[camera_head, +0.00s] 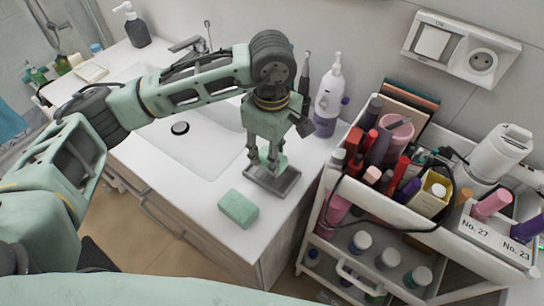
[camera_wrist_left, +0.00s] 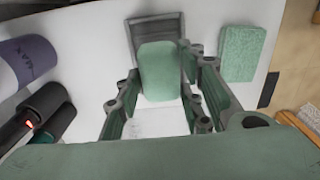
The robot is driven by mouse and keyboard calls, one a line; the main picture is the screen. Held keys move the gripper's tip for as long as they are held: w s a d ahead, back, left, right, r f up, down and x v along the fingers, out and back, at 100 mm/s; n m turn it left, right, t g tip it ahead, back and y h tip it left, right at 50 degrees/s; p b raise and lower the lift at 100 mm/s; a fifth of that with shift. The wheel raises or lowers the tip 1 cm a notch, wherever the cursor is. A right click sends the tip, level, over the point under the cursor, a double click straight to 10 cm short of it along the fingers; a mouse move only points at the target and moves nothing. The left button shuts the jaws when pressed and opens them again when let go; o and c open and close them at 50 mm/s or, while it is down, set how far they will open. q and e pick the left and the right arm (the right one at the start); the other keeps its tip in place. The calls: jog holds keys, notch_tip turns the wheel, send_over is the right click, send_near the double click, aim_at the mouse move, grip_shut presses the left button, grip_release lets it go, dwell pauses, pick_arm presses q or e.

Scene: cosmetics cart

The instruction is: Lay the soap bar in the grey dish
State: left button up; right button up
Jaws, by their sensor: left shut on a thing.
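The grey dish (camera_head: 285,184) stands on the white counter near its front right corner. In the left wrist view the dish (camera_wrist_left: 153,21) lies behind a smooth pale green soap bar (camera_wrist_left: 161,72). My left gripper (camera_head: 265,160) points down over the dish and is shut on the soap bar, with a finger on either side of it. In the head view the soap is mostly hidden by the fingers. It overlaps the dish in both views; I cannot tell whether it touches the dish. My right gripper is not in view.
A speckled green sponge-like block (camera_head: 238,208) lies on the counter just left of the dish. The sink (camera_head: 190,140) is behind it. A white pump bottle (camera_head: 328,97) stands behind the gripper. A crowded cosmetics cart (camera_head: 400,215) is close on the right.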

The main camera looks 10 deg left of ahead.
pick_arm(q)
jog(key=shift+f+p, duration=0.4)
jog(key=shift+f, duration=0.35)
notch_tip(320, 180, down, 2)
jog(key=shift+w+f+p, duration=0.1)
jog(key=shift+p, duration=0.35)
jog(key=shift+f, duration=0.2)
jog(key=shift+f+b, duration=0.2)
jog(key=shift+b, duration=0.15)
jog(key=o, duration=1.2)
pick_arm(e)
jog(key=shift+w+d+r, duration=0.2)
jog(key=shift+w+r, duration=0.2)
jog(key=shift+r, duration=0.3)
pick_arm(q)
jog(key=shift+r, duration=0.15)
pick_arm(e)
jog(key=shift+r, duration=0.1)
